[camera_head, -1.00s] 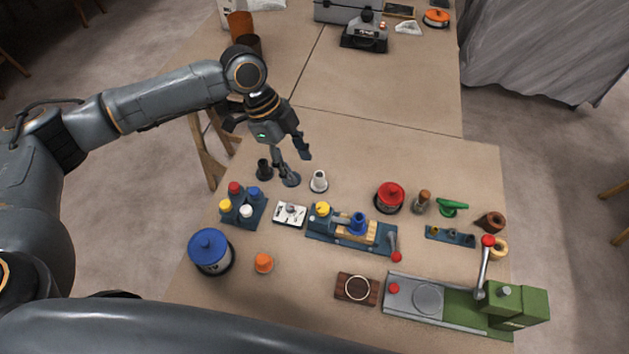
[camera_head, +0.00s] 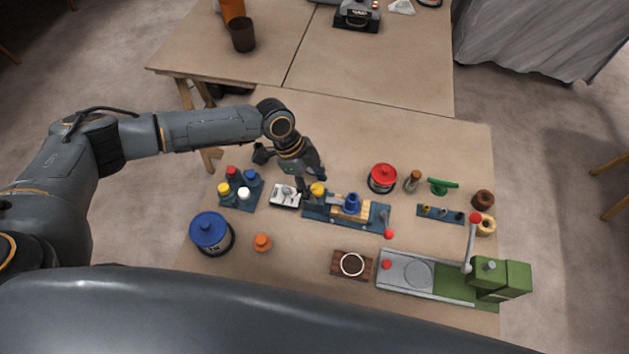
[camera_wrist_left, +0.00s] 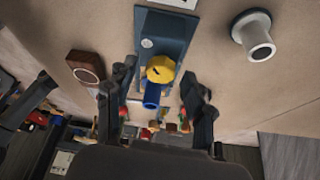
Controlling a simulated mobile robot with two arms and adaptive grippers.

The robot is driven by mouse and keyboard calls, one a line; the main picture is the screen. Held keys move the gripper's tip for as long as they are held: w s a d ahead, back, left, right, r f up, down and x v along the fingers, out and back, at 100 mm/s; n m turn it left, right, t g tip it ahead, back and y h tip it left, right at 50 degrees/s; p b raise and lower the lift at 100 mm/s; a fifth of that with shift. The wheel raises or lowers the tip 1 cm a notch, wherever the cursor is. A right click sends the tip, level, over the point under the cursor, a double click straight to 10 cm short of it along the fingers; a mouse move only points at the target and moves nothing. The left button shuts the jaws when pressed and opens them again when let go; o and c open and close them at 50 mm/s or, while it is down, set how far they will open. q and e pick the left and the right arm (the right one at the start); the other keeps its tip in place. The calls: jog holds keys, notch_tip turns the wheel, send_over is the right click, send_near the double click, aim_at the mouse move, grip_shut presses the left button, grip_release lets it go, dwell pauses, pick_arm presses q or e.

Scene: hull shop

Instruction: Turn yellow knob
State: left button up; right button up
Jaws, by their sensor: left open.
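The yellow knob (camera_head: 318,190) sits at the left end of a blue-grey base plate (camera_head: 378,217) on the table. In the left wrist view the yellow knob (camera_wrist_left: 160,69) is round and lies between the open fingers, with a gap on both sides. My left gripper (camera_head: 311,184) is open and empty, pointing down right at the knob; no contact shows. Its fingers also frame the knob in the left wrist view (camera_wrist_left: 158,86). In the head view the gripper partly covers the knob's surroundings. My right gripper is not in view.
A small white switch box (camera_head: 285,196) and a block with coloured caps (camera_head: 241,190) stand to the left. The table behind is mostly clear.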

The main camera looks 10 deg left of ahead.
pick_arm(q)
jog(key=shift+f, duration=0.1)
jog(key=shift+c, duration=0.2)
grip_shut()
jog(key=shift+w+f+m+b, duration=0.1)
jog(key=shift+f+m+b, duration=0.1)
jog(key=shift+m+b, duration=0.35)
jog(key=shift+r+m+g+b, duration=0.2)
jog(key=shift+m+g+b, duration=0.05)
jog(key=shift+g+b, duration=0.05)
jog(key=shift+o, duration=0.2)
grip_release()
jog(key=shift+r, duration=0.1)
